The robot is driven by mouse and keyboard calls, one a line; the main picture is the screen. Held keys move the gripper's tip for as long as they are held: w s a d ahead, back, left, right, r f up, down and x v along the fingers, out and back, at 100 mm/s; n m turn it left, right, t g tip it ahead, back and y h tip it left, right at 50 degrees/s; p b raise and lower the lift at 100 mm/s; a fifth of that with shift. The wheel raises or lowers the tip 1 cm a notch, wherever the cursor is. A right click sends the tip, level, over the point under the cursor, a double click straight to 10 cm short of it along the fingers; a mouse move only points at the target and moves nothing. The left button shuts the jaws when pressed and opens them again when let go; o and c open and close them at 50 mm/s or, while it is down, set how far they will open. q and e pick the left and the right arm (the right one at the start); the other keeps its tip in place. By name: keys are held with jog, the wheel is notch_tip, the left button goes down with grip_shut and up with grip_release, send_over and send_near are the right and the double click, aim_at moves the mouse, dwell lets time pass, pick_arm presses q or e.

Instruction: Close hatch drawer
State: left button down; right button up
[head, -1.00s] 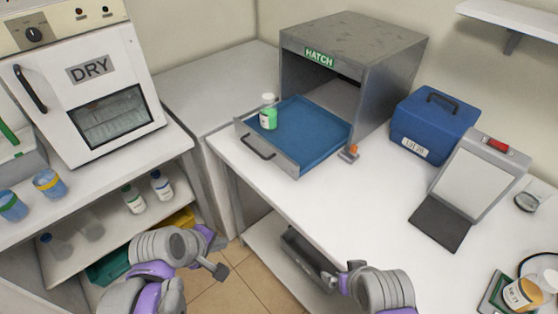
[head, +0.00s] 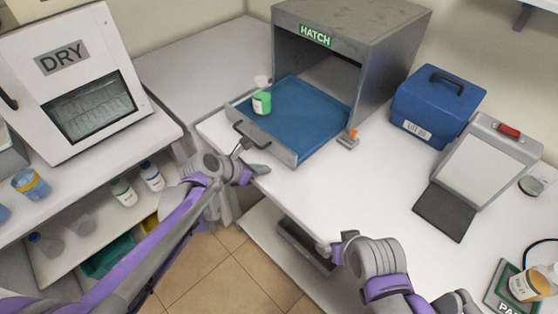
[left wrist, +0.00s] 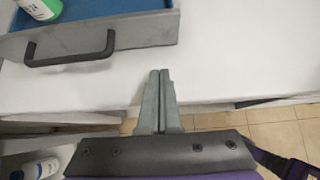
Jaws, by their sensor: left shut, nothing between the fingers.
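The grey hatch (head: 350,60) stands on the white counter with its front open. Its drawer (head: 312,112), lined in blue, is pulled out towards the front left. A dark bar handle (head: 252,136) is on the drawer's front; it also shows at upper left in the left wrist view (left wrist: 70,58). A green-labelled bottle (head: 262,103) stands in the drawer. My left gripper (head: 262,170) is shut and empty, low by the counter edge in front of the drawer. In the left wrist view its fingertips (left wrist: 160,74) are right of the handle, apart from it. My right gripper (head: 337,250) is near the counter's front edge; its fingers are unclear.
A small latch-like piece with an orange top (head: 349,138) sits beside the drawer's right side. A blue case (head: 437,104) and a device with a pale panel (head: 482,165) stand to the right. The drying oven (head: 75,85) is at left. The counter's middle is clear.

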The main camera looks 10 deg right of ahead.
aim_at(286, 161)
pick_arm(q)
jog(key=x, duration=0.3)
jog(key=shift+w+d+f, duration=0.2)
jog(key=shift+w+d+r+p, duration=0.2)
jog(key=shift+w+d+p, duration=0.15)
jog(key=shift+w+d, duration=0.5)
pick_arm(e)
jog(key=shift+w+r, duration=0.15)
jog(key=shift+r, duration=0.35)
pick_arm(q)
jog(key=shift+w+d+f, duration=0.1)
jog(key=shift+w+d, duration=0.3)
jog(key=shift+d, duration=0.2)
pick_arm(e)
jog(key=shift+w+r, duration=0.1)
jog(key=shift+w, duration=0.1)
pick_arm(q)
jog(key=shift+s, duration=0.15)
pick_arm(e)
jog(key=shift+s, duration=0.1)
